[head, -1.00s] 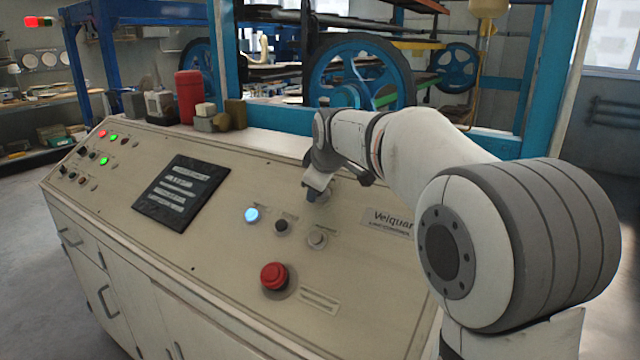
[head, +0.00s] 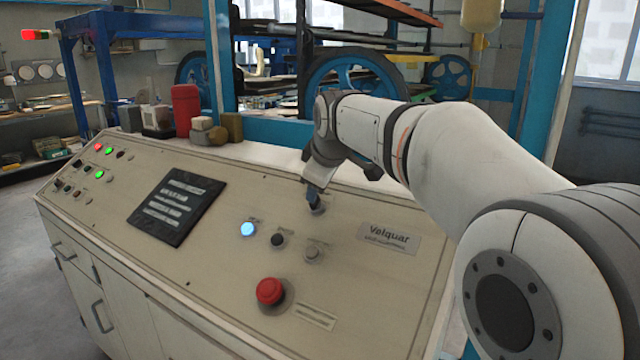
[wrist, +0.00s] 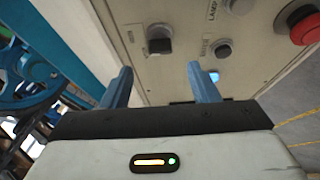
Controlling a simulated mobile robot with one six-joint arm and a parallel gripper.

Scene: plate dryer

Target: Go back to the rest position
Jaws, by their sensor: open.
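My gripper (head: 316,190) hangs over the upper right part of the sloped beige control panel (head: 225,260). In the wrist view, its two blue fingers (wrist: 160,82) are apart with nothing between them. A black rotary knob (wrist: 158,40) lies ahead of the fingers on the panel, apart from them. In the head view, the knob is partly hidden by the fingertips. A lit blue button (head: 247,229), a black button (head: 277,240) and a grey button (head: 312,252) sit below and left of the gripper.
A red mushroom button (head: 270,291) stands out near the panel's lower edge. A dark label plate (head: 176,207) lies left. A red canister (head: 186,108) and small blocks stand on the panel's back ledge. A blue frame with wheels (head: 355,75) stands behind.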

